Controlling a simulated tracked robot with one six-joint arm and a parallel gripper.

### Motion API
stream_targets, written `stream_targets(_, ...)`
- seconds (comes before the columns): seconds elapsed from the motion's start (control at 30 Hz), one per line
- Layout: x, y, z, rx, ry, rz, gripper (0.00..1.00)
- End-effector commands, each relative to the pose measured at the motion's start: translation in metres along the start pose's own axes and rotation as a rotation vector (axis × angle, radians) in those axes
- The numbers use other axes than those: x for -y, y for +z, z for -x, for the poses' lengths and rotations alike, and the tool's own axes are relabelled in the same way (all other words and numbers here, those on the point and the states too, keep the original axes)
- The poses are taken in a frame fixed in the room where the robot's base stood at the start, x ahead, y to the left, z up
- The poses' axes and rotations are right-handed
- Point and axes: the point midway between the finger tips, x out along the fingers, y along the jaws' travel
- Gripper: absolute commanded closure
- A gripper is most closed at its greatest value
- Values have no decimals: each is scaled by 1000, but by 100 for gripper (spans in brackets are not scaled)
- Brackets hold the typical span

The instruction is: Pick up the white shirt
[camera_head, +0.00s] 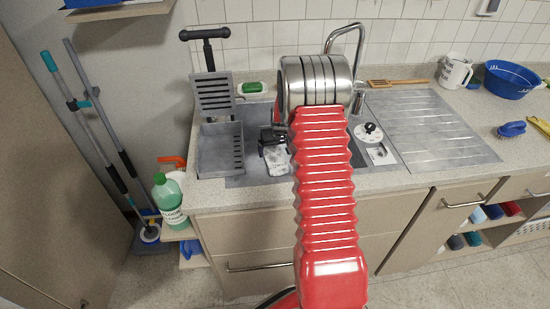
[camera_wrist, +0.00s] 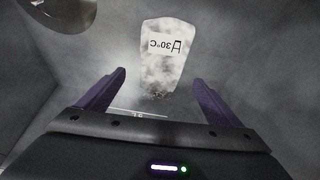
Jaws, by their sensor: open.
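My gripper (camera_head: 272,146) is over the sink (camera_head: 248,165), pointing down, with its two fingers apart and nothing between them. A small white, grey-mottled piece (camera_head: 277,163) lies on the sink floor just below it. In the wrist view this piece (camera_wrist: 160,72) is pale, with a printed "30°C" mark upside down, and lies ahead of the open fingers (camera_wrist: 159,78). It looks like a flat item and may be the white shirt; I cannot make out a shirt's shape. I cannot tell the exact height gap.
A grey rack (camera_head: 220,150) stands at the sink's left. A white round thing with a black knob (camera_head: 368,133) is at the right, beside the ribbed drainer (camera_head: 425,125). A curved tap (camera_head: 345,38) rises behind. A green bottle (camera_head: 168,200) stands left of the counter.

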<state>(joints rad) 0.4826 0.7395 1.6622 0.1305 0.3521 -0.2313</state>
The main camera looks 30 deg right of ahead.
Motion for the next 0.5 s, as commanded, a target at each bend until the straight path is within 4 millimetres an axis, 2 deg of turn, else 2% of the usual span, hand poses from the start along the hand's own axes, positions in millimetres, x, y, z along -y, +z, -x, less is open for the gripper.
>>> stream_targets(0.17, 0, 0, -6, 2, 0, -1, 12)
stream_targets(0.5, 0, -2, -42, 2, 0, -1, 12)
